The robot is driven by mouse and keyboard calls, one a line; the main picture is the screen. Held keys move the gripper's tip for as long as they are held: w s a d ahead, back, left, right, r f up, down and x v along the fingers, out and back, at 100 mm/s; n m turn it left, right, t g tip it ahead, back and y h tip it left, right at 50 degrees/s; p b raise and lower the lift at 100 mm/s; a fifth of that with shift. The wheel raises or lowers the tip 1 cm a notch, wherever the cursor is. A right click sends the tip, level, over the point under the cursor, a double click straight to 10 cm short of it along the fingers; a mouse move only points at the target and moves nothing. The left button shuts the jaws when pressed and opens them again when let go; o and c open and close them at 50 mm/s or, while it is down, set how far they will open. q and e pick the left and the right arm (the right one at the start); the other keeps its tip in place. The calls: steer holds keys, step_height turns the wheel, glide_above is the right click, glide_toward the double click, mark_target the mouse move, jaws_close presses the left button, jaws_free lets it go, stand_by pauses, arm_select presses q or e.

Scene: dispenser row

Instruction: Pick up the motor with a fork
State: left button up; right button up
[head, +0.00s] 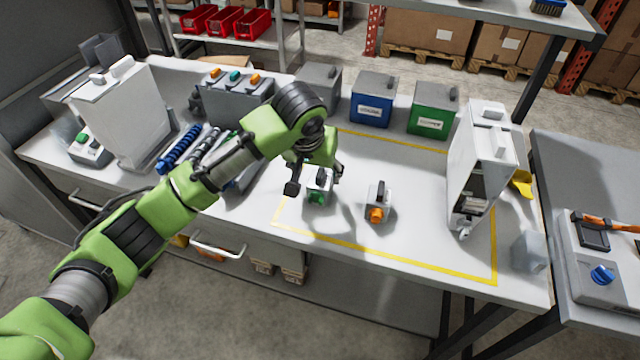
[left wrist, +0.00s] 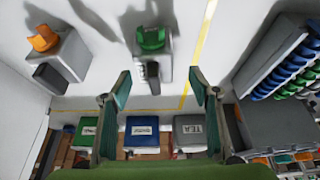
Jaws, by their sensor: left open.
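Two small light-grey motor-like units stand on the white table. One has a green U-shaped, fork-like part, and this green-fronted unit (head: 318,187) also shows in the left wrist view (left wrist: 152,48). The orange-fronted unit (head: 380,197) stands to its right; in the left wrist view (left wrist: 62,52) it is at the upper left, and its orange end is less clear in shape. My left gripper (head: 315,180) is open over the green-fronted unit. In the left wrist view, my fingers (left wrist: 160,88) are spread to either side of its line, with nothing between the tips. My right gripper is not in view.
Grey, blue (head: 373,100) and green (head: 432,112) lidded boxes line the table's back. A tall white dispenser (head: 482,165) stands at right, another white machine (head: 122,112) at left. Blue and grey coiled items (head: 180,150) lie left of my gripper. Yellow tape marks an area, mostly clear in front.

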mark_target(322, 179)
arm_select(q)
steer(key=shift+w+d+f+p, duration=0.2)
steer(key=shift+w+f+p, duration=0.1)
steer(key=shift+f, duration=0.2)
steer(key=shift+w+d+f+p, duration=0.2)
steer(key=shift+f+p, duration=0.1)
steer(key=shift+f, duration=0.2)
steer(key=shift+x, duration=1.05)
steer(key=shift+w+d+f, duration=0.1)
steer(key=shift+w+f, duration=0.05)
steer(key=shift+f, duration=0.3)
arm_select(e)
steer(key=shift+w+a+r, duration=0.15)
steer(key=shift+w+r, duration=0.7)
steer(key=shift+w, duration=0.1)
arm_select(q)
steer(key=shift+c, duration=0.5)
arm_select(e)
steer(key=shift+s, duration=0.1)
arm_select(q)
steer(key=shift+r, duration=0.1)
steer(key=c, duration=1.4)
